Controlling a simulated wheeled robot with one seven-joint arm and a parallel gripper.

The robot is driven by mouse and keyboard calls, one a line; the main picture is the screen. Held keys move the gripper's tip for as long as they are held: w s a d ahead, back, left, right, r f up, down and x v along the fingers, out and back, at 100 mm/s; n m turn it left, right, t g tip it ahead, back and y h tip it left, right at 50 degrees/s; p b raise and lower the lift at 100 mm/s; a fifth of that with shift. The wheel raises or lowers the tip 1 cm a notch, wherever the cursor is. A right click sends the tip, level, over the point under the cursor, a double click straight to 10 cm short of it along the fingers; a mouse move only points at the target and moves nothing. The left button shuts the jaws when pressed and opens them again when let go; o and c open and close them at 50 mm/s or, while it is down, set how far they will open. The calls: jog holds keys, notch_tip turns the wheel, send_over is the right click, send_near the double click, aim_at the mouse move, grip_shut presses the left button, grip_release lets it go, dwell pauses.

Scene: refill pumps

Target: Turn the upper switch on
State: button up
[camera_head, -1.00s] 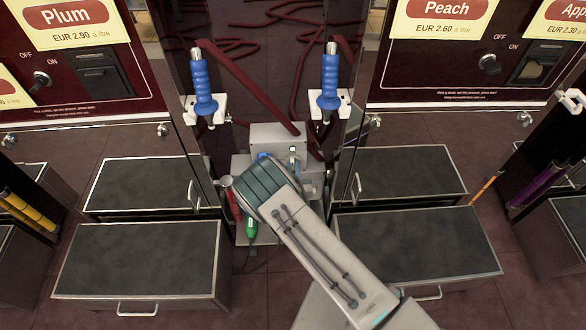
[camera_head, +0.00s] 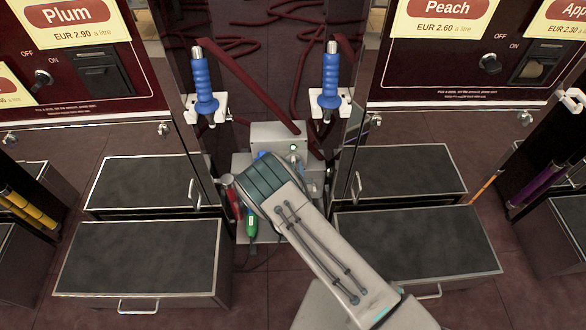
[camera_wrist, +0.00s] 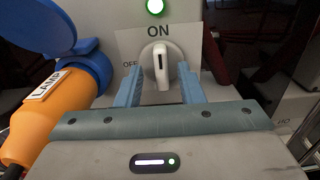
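The switch (camera_wrist: 161,62) is a pale rotary knob on a light grey box. In the wrist view its handle stands upright, its dark mark pointing to the ON label (camera_wrist: 158,31); the OFF label (camera_wrist: 129,64) is at its left. A green lamp (camera_wrist: 155,6) glows above it. My gripper (camera_wrist: 160,70) has its two blue fingers apart, one on each side of the knob, with visible gaps. In the head view the grey box (camera_head: 277,134) shows behind my arm, which hides the gripper and the knob.
An orange plug marked LAMP (camera_wrist: 45,105) sits in a blue socket close left of my gripper. Two blue nozzles (camera_head: 203,85) (camera_head: 330,82) hang above the box. A red connector (camera_head: 232,200) and a green connector (camera_head: 252,222) hang below left.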

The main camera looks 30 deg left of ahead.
jog(key=p+v, duration=0.1)
jog(key=v, duration=1.2)
jog(key=shift+s+d+p, duration=0.25)
jog(key=shift+s+p, duration=0.05)
jog(key=shift+p, duration=0.05)
jog(key=shift+r, duration=0.15)
